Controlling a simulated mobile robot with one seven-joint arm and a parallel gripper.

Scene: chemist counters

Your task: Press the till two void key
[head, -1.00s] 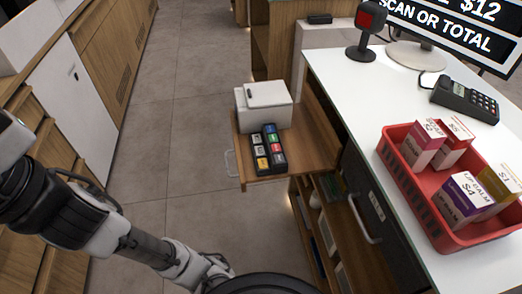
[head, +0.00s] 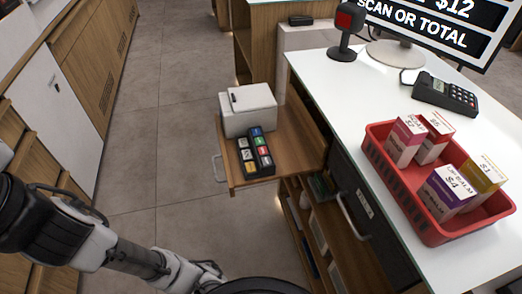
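A small black keypad (head: 254,152) with two rows of coloured keys lies on a pulled-out wooden shelf (head: 285,157) below the counter. Blue, red and green keys show in its right row, and paler keys with a yellowish one in its left row. The key labels are too small to read, so I cannot tell which is the void key. My arm comes in from the left and runs along the bottom edge, short of the shelf. My gripper is not in view.
A white box (head: 247,108) stands behind the keypad. On the white counter are a red basket (head: 385,185) of small boxes, a card terminal (head: 446,94), a scanner (head: 346,30) and a screen (head: 431,22) reading "SCAN OR TOTAL". Open grey floor (head: 160,130) lies left of the shelf.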

